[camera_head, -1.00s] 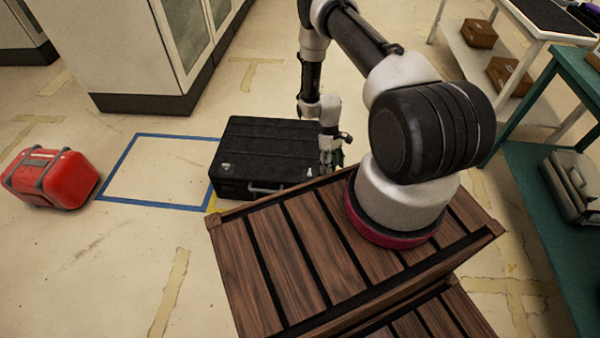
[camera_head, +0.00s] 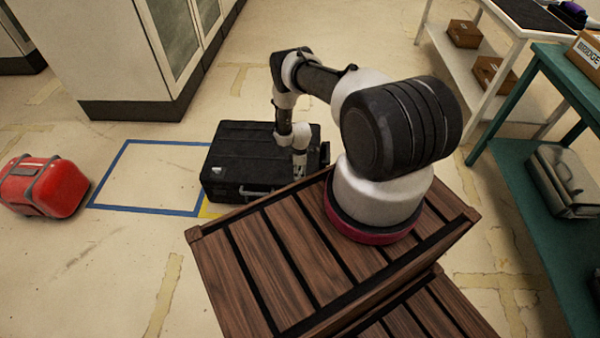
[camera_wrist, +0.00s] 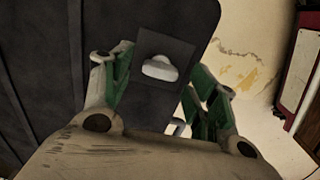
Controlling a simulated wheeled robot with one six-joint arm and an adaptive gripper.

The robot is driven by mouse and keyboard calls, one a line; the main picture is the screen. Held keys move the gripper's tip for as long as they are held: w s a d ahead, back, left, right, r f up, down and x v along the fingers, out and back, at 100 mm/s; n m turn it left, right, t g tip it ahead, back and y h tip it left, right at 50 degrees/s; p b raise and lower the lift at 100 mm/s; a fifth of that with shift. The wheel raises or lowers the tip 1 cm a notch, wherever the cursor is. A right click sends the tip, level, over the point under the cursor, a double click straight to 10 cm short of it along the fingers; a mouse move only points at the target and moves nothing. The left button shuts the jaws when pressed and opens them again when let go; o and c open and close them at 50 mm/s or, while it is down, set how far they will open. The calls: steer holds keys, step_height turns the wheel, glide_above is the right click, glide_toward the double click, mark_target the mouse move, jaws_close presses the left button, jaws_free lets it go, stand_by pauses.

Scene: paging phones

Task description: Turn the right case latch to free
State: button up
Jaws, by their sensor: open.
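The black case (camera_head: 258,150) lies on the floor beyond my wooden deck, with a grey handle (camera_head: 256,190) on its near side. The left latch (camera_head: 216,171) is a small pale piece near its front left corner. In the wrist view the right latch (camera_wrist: 160,68) is a pale rounded knob on a dark square plate, on the case surface (camera_wrist: 60,60). My gripper (camera_wrist: 158,78) is open, its green-padded fingers to either side of the latch in the picture. I cannot tell whether they touch it. In the head view my arm hides the right latch.
A red case (camera_head: 45,186) stands on the floor at the left. A blue-taped rectangle (camera_head: 125,207) of bare floor lies between it and the black case. A cabinet (camera_head: 120,60) stands behind. A green shelf table (camera_head: 530,170) is at the right.

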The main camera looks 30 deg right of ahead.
steer(key=shift+f, duration=0.55)
steer(key=c, duration=1)
